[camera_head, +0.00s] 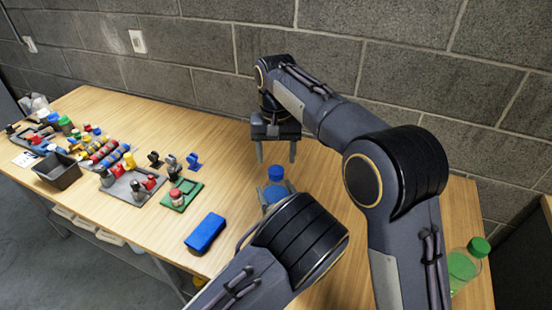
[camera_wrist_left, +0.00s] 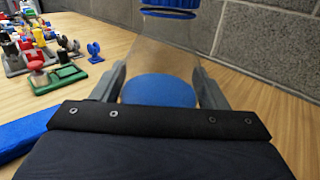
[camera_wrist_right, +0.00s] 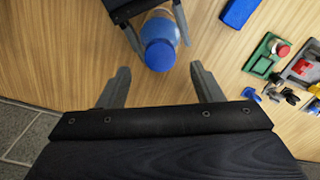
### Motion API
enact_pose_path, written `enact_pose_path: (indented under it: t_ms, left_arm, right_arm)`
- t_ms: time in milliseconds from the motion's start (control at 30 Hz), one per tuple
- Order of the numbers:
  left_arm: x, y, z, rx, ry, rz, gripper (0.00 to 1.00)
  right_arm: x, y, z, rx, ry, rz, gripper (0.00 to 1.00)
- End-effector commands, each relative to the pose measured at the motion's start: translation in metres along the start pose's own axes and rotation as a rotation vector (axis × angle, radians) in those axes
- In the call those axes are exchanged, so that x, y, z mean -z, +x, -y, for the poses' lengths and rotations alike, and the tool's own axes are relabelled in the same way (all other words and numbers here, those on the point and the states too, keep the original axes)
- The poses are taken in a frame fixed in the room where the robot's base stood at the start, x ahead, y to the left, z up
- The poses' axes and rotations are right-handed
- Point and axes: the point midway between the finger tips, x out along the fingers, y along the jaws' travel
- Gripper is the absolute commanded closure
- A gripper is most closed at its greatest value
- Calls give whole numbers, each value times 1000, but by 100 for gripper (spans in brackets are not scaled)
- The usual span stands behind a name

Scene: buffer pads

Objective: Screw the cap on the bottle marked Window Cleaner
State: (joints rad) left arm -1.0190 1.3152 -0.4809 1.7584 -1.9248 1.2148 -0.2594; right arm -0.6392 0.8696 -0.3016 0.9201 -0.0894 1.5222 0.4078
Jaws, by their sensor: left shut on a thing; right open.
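A clear bottle (camera_head: 275,192) with blue liquid stands upright in the middle of the table; it also shows in the left wrist view (camera_wrist_left: 160,55). A blue cap (camera_head: 276,173) sits at its top, also seen in the right wrist view (camera_wrist_right: 160,55). How tightly the cap sits cannot be told, and no label is readable. My left gripper (camera_wrist_left: 159,75) is shut around the bottle's body, one finger on each side. My right gripper (camera_head: 276,151) is open and empty, pointing down, above and slightly behind the cap. In the right wrist view its fingers (camera_wrist_right: 160,82) are apart from the cap.
A blue box-shaped object (camera_head: 205,233) lies left of the bottle. A green board (camera_head: 182,195), a dark bin (camera_head: 58,171) and several small coloured parts fill the table's left side. A green-capped bottle (camera_head: 464,266) stands at the right. A block wall (camera_head: 330,60) runs behind the table.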

Motion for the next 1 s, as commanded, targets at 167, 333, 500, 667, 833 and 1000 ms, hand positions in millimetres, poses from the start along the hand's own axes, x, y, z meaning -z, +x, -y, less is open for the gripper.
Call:
enact_pose_path:
  t_ms: [167,333,500,667,833,1000]
  left_arm:
    - [0,0,0,0,0,0,96]
    - [0,0,0,0,0,0,96]
    - [0,0,0,0,0,0,96]
    - [0,0,0,0,0,0,96]
    - [0,0,0,0,0,0,96]
    - [0,0,0,0,0,0,96]
  right_arm:
    - [0,0,0,0,0,0,42]
    - [0,-1,0,1,-61,0,44]
    - [0,-8,0,1,-343,0,44]
    - [1,-17,1,1,-747,-1,44]
    - [0,-26,0,1,-1145,-1,44]
    - [0,-32,0,0,-1416,-1,44]
